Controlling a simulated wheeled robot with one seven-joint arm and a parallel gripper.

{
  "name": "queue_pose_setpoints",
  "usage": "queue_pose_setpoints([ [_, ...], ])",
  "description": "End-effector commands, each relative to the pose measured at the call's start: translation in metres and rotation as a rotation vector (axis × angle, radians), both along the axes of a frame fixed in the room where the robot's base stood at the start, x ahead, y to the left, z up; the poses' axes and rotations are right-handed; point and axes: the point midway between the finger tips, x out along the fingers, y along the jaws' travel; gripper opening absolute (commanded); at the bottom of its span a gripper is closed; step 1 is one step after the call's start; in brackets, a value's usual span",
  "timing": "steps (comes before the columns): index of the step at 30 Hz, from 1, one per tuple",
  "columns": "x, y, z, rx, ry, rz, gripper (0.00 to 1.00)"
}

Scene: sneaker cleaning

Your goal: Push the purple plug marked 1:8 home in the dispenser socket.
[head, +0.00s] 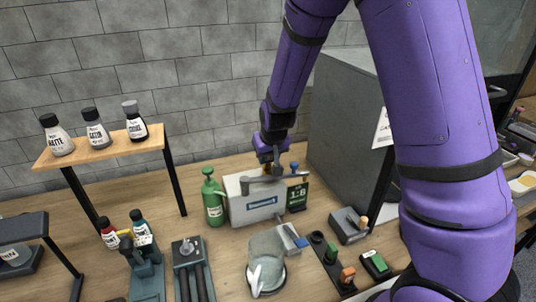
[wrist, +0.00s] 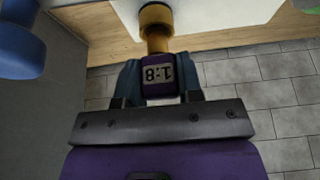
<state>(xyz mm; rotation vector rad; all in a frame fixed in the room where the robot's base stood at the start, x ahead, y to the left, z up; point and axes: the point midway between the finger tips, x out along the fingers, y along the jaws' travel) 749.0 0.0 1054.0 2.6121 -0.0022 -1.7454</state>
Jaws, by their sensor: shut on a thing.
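The purple plug (wrist: 157,74), its 1:8 label upside down in the wrist view, is between the two fingers of my gripper (wrist: 158,66), which is shut on it. A brass shaft and wider brass collar (wrist: 156,16) lie in line beyond the plug, against the pale dispenser body. I cannot tell how deep the plug sits; a length of brass shows between purple body and collar. In the head view, my gripper (head: 269,150) is above the white dispenser (head: 240,211); the plug is too small to make out there.
A blue knob (wrist: 20,45) is close at left in the wrist view. A grey cabinet (head: 343,130) rises to the right, and a bottle shelf (head: 100,155) stands left.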

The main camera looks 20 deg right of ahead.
Motion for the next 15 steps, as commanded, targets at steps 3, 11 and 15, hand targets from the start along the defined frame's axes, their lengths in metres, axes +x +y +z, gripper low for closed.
queue_pose_setpoints([
  [3, 0.000, 0.000, -0.003, 0.000, 0.000, 0.000, 0.13],
  [11, 0.000, 0.000, -0.008, 0.000, 0.000, 0.000, 0.13],
  [15, 0.000, 0.000, -0.012, 0.000, 0.001, 0.000, 0.13],
])
